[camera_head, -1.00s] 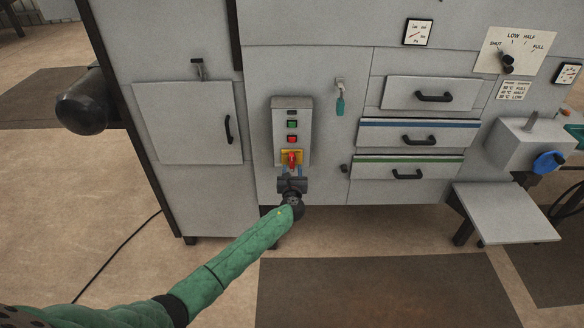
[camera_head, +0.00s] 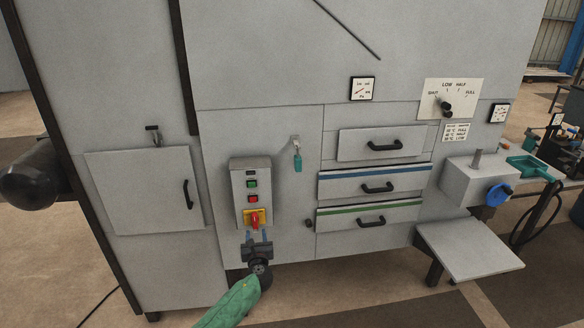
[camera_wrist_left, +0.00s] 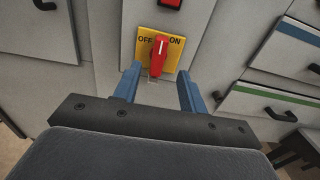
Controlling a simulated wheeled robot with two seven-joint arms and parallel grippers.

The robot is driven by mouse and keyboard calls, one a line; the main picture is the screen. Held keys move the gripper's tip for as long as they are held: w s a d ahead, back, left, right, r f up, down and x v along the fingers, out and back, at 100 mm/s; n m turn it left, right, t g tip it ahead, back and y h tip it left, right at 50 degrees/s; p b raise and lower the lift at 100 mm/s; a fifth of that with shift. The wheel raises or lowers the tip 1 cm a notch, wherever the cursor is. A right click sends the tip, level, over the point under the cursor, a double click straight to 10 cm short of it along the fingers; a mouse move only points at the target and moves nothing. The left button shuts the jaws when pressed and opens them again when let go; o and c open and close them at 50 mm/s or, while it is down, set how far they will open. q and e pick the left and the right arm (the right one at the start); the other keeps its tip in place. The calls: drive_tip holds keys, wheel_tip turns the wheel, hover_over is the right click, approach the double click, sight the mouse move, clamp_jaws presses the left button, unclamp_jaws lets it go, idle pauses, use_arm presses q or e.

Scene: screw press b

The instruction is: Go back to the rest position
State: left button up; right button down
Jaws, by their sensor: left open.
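My left gripper (camera_head: 255,237) is open and empty, just below the control box (camera_head: 250,177) on the press front. In the left wrist view its two blue fingers (camera_wrist_left: 157,88) stand apart, below and to either side of a red switch handle (camera_wrist_left: 159,56). The handle sits on a yellow plate (camera_wrist_left: 143,48) marked OFF and ON, and it points upright between the two words. I cannot tell whether a finger touches it. In the head view the red handle (camera_head: 255,219) shows right above the fingers. My right gripper does not show.
A cabinet door (camera_head: 145,190) is left of the control box. Several drawers with black handles are to the right, including a blue-striped drawer (camera_head: 373,181). A key with a teal tag (camera_head: 297,163) hangs between. A grey shelf (camera_head: 470,250) juts out at lower right. Floor is open in front.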

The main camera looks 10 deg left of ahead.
use_arm(q)
drive_tip(key=s+a+f+n+g+h, duration=0.1)
drive_tip(key=s+f+n+g, duration=0.15)
drive_tip(key=f+n, duration=0.7)
drive_tip(key=s+f+n+g+h, duration=0.15)
drive_tip(key=f+n+g, duration=0.3)
drive_tip(key=n, duration=0.95)
drive_tip(key=s+d+f+n+g+h+b, duration=0.1)
drive_tip(key=s+d+f+n+g+b, duration=0.15)
drive_tip(key=s+f, duration=0.85)
drive_tip(key=s+d+f+n+g+h+b, duration=0.1)
drive_tip(key=s+f+n+g, duration=0.15)
drive_tip(key=s+f, duration=0.9)
drive_tip(key=s+f+g, duration=0.1)
drive_tip(key=s+f, duration=0.5)
drive_tip(key=s, duration=0.5)
drive_tip(key=s+d+f+n+g+b, duration=0.1)
drive_tip(key=s+f, duration=0.5)
drive_tip(key=s, duration=0.6)
drive_tip(key=s+d+f+n+g+b, duration=0.1)
drive_tip(key=s+f, duration=0.4)
drive_tip(key=s, duration=0.6)
drive_tip(key=shift+s+f+g+h, duration=0.3)
drive_tip(key=shift+s+f+h, duration=0.1)
drive_tip(key=shift+h, duration=0.05)
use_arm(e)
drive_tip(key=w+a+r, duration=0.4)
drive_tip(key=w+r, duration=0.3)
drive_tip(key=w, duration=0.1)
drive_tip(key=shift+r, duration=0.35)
